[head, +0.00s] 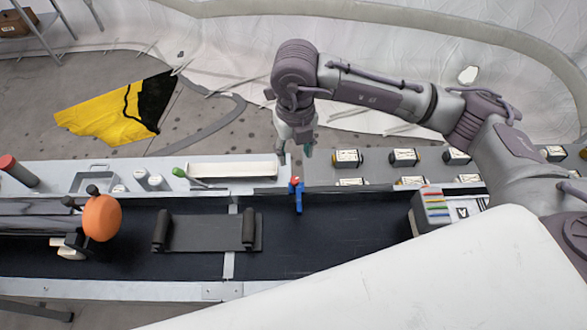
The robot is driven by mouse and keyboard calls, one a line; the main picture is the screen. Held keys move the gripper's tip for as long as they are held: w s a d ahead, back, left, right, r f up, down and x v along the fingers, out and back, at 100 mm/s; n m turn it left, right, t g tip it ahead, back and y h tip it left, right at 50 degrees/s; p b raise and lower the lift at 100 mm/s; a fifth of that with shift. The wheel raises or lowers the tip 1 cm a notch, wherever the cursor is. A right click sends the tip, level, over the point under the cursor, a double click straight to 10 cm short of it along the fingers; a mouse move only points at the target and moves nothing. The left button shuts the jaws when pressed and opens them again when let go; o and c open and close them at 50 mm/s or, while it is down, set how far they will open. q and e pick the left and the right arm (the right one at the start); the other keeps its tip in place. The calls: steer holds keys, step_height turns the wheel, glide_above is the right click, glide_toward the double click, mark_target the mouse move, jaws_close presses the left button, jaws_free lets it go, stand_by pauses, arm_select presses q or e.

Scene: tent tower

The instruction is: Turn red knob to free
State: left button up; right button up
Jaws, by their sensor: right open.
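A small red knob (296,181) stands near the middle of the long bench, with a blue upright part (298,200) just below it in the picture. My right gripper (295,151) points down close above the knob in the picture, its two fingers apart and nothing visible between them. I cannot tell the exact gap between the fingertips and the knob. Another red-topped grey post (7,162) leans at the far left of the bench. My left gripper is not in view.
A green-tipped lever (179,172) and a white tray (232,169) lie left of the gripper. An orange ball (101,218) stands further left. Several small boxes (403,157) sit in rows to the right. A box with coloured stripes (434,207) stands near my right arm.

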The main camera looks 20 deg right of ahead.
mark_target(294, 179)
step_height(294, 179, down, 10)
steer(key=p, duration=0.2)
steer(key=shift+f+p, duration=0.25)
steer(key=shift+p, duration=0.1)
steer(key=shift+w, duration=0.1)
